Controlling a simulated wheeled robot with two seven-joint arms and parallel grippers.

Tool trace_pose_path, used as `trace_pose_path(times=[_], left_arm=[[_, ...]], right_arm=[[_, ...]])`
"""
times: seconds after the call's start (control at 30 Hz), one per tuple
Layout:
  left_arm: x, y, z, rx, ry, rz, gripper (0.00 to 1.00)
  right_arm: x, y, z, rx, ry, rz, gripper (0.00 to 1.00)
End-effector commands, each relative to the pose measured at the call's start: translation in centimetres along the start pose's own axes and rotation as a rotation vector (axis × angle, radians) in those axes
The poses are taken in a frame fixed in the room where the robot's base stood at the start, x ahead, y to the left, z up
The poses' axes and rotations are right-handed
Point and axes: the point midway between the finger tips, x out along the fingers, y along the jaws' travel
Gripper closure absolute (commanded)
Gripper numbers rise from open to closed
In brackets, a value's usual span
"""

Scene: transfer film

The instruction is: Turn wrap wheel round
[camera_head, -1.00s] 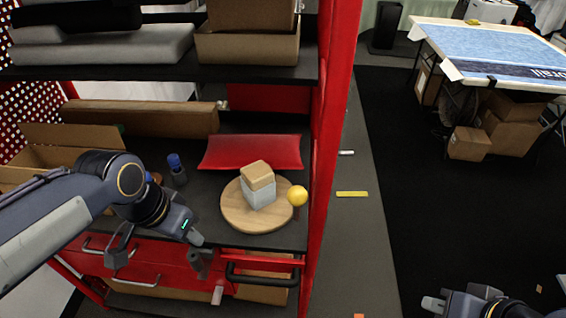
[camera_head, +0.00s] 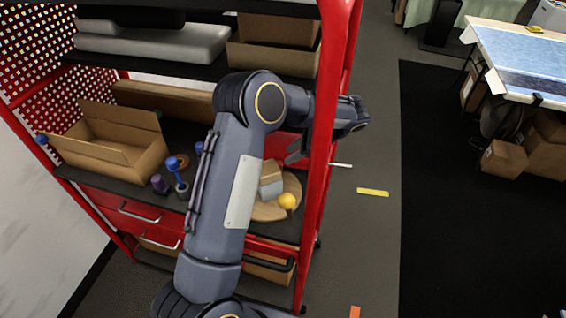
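The wrap wheel is a round wooden disc (camera_head: 268,211) on the dark shelf, partly hidden by my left arm. A box (camera_head: 271,181), tan on top and grey below, stands on it. A yellow ball knob (camera_head: 287,201) is at the disc's front right. My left arm rises in front of the shelf, bends at the elbow, and runs right, passing behind the red post. Grey parts that look like my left gripper (camera_head: 294,152) show just above and behind the box, left of the post. Its fingers are too hidden to tell open from shut. My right gripper is out of view.
The red post (camera_head: 322,170) stands close right of the wheel. An open cardboard box (camera_head: 105,145) and blue-topped items (camera_head: 177,175) are on the shelf to the left. A red drawer with a black handle (camera_head: 274,258) is below.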

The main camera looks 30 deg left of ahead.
Motion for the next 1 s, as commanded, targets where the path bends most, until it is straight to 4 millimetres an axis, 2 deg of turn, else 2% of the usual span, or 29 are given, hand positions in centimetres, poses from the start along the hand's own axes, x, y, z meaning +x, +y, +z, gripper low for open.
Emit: trace_pose_path(times=[0.1,0.27,0.7,1.0], left_arm=[[0.6,-0.6,-1.4,0.041,-0.045,-0.007,0.68],[1.5,-0.9,-1.7,0.059,-0.067,-0.008,0.68],[7.7,-0.9,-1.2,0.056,-0.064,-0.008,0.68],[8.6,-0.9,-1.3,0.056,-0.063,-0.010,0.68]], right_arm=[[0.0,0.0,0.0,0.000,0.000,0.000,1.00],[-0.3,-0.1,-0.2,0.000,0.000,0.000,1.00],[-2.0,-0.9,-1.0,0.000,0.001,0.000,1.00],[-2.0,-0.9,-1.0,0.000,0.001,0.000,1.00]])
